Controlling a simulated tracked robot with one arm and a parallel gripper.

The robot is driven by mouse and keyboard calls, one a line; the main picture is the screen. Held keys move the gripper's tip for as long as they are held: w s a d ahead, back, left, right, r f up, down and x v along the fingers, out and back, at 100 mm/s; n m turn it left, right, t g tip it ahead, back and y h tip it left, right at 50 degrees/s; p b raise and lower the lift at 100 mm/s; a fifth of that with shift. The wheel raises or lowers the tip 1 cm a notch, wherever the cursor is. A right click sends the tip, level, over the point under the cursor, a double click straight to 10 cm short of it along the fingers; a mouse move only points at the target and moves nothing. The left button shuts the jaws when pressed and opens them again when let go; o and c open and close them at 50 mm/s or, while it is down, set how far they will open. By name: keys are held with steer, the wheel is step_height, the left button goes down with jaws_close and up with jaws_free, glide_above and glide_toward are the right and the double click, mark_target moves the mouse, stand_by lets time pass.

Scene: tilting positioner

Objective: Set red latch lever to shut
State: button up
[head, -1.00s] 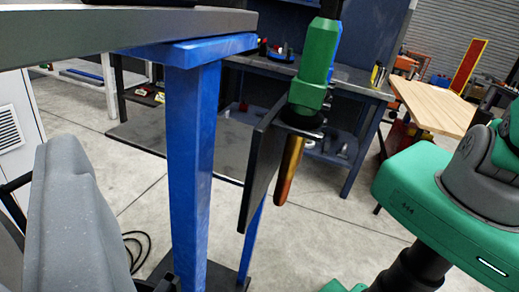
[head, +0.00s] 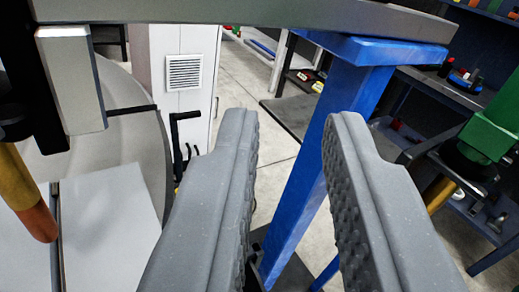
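My gripper (head: 292,118) is in the lower middle of the head view. Its two grey, ribbed fingers are wide apart, with nothing between them but the blue post and floor beyond. I cannot make out a red latch lever in this view. A large grey round plate (head: 125,88), perhaps the positioner's table, is at the left, with pale flat plates (head: 110,225) in front of it. A yellow and red-brown cylinder (head: 28,200) hangs at the left edge, left of my gripper and apart from it.
A blue post (head: 310,175) stands beyond my fingers under a long grey beam (head: 250,12). A white vented cabinet (head: 183,75) has a black bent handle (head: 178,135) in front. A green tool (head: 490,130) is at the right. Floor shows between.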

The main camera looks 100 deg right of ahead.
jaws_close()
steer(key=w+a+f+m+t+y+b, duration=0.2)
steer(key=a+m+t+y+b, duration=0.3)
steer(key=a+m+t+b, duration=0.65)
steer(key=w+d+f+n+b, duration=0.1)
steer(key=w+d+f+b, duration=0.1)
steer(key=w+d, duration=0.7)
steer(key=shift+w+d+f, duration=0.25)
steer(key=shift+w+d, duration=0.15)
steer(key=shift+w, duration=0.1)
steer(key=shift+d, duration=0.1)
